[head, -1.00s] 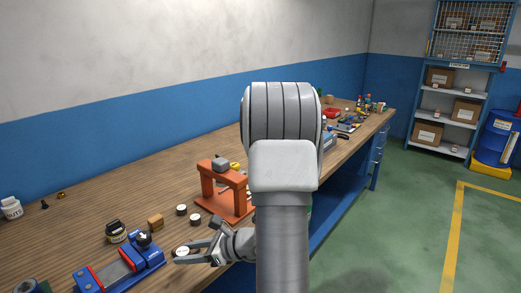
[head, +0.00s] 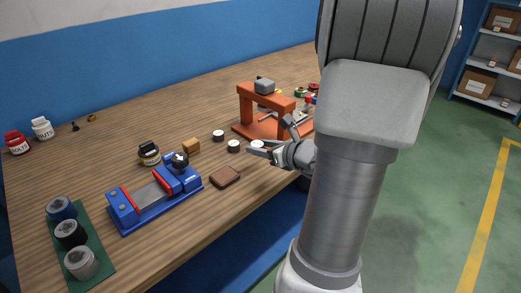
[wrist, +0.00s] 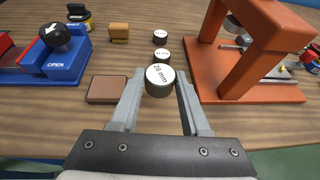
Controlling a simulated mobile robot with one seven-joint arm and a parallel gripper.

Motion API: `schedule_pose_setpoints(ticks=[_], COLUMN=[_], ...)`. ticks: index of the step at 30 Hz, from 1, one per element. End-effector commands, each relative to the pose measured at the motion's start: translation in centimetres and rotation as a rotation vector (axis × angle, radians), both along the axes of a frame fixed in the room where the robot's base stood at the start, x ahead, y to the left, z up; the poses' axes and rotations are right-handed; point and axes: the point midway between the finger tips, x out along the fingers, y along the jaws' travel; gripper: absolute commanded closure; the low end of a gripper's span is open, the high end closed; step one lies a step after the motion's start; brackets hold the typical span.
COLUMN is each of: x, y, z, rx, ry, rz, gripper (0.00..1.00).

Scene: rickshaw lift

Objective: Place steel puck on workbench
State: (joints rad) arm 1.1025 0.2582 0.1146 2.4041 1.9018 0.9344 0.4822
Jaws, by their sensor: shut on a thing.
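The steel puck (wrist: 160,79) with a white top marked in mm is held between the fingertips of my gripper (wrist: 158,92) in the wrist view. In the head view the puck (head: 257,145) shows at the tips of my gripper (head: 262,150), near the front edge of the wooden workbench (head: 150,105). I cannot tell whether its underside touches the bench. Two similar white-topped pucks (head: 218,135) (head: 233,146) stand on the bench beyond it and also show in the wrist view (wrist: 162,55).
An orange press frame (head: 262,110) stands right of the gripper. A green tray (head: 98,274) holds rollers. Bench behind the pucks is clear.

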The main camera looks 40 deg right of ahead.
Motion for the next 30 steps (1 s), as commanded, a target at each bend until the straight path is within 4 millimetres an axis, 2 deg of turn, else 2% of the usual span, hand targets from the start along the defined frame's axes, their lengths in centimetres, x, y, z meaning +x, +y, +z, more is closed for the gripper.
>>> schedule_pose_setpoints(ticks=[1,3,9,13,19,30], x=[1.2,2.5,4.4,4.6,4.5,4.5], y=[-0.3,-0.6,-1.3,-1.3,-1.3,-1.3], z=[-1.1,-1.8,-2.7,-3.7,-6.6,-7.1], rx=[0.002,0.002,0.000,0.001,0.001,-0.001], ry=[-0.001,-0.001,-0.002,-0.001,0.000,-0.001], rz=[0.005,0.004,0.002,0.001,0.001,0.002], gripper=[1.00,1.00,1.00,1.00,1.00,1.00])
